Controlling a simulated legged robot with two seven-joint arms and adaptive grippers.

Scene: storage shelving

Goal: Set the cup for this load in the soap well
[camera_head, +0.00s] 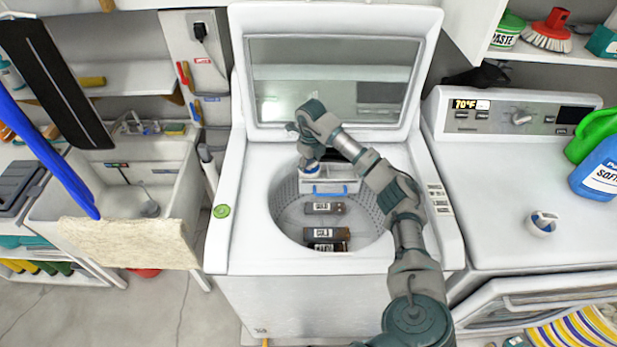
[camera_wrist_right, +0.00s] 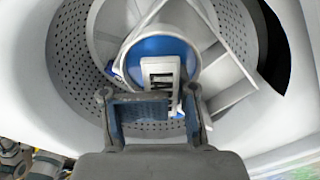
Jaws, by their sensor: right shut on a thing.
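My right gripper (camera_head: 309,160) reaches down through the open top of the washer. In the right wrist view it (camera_wrist_right: 152,112) is shut on a blue-and-white cup (camera_wrist_right: 165,58) with a partly hidden label reading "LA". The cup's blue also shows in the head view (camera_head: 311,171), mostly behind the gripper. A white divided fitting (camera_head: 343,186), which looks like the soap well, sits at the drum's back edge. Its walls show around the cup in the right wrist view (camera_wrist_right: 222,75); I cannot tell whether the cup touches it. Another blue-and-white cup (camera_head: 543,222) stands on the dryer. My left gripper is not in view.
The washer lid (camera_head: 334,80) stands open behind. The dryer (camera_head: 505,190) is at right with detergent bottles (camera_head: 598,170); a sink (camera_head: 150,195) is at left.

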